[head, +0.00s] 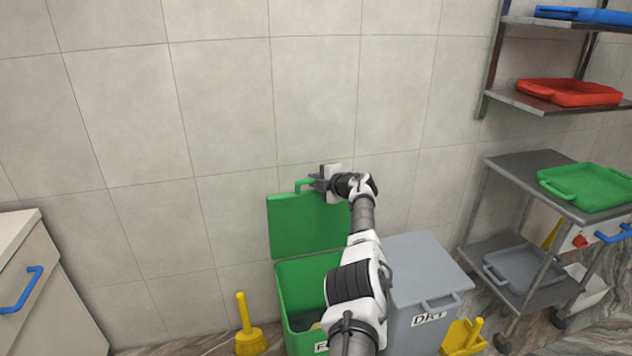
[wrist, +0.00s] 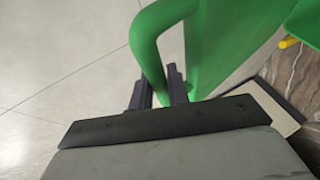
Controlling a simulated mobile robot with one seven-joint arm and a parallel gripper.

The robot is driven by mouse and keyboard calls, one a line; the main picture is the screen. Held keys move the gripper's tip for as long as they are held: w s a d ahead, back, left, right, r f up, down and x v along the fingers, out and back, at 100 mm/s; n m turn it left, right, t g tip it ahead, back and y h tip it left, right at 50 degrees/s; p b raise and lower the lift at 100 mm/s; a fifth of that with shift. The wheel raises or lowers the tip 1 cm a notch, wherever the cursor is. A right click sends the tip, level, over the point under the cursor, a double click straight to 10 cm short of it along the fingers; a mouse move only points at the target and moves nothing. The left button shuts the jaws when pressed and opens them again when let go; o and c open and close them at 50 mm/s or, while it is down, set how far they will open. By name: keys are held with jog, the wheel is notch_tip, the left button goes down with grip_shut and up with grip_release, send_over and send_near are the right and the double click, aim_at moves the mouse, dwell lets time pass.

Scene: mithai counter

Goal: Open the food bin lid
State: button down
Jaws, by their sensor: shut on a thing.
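The green food bin (head: 293,290) stands against the tiled wall, its label partly hidden behind my arm. Its green lid (head: 295,228) is raised and stands roughly upright near the wall, so the bin's mouth is open. My gripper (head: 314,182) is at the top edge of the lid, shut on the green lid handle (head: 303,184). In the wrist view the two dark fingers (wrist: 160,90) sit on either side of the handle bar (wrist: 148,55), with the lid panel (wrist: 215,45) beside them. Part of the bin's mouth is hidden by my arm.
A grey bin (head: 425,270) marked DRY, lid closed, stands close on the right. A yellow brush (head: 246,335) and a yellow dustpan (head: 463,338) are on the floor. A metal rack (head: 530,180) with trays stands right; a drawer cabinet (head: 45,290) stands left.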

jog(key=shift+f, duration=0.1)
jog(key=c, duration=1.3)
grip_release()
jog(key=shift+c, duration=0.2)
jog(key=p+v, duration=0.3)
jog(key=v, duration=1.1)
jog(key=shift+p, duration=0.3)
jog(key=shift+w+a, duration=0.1)
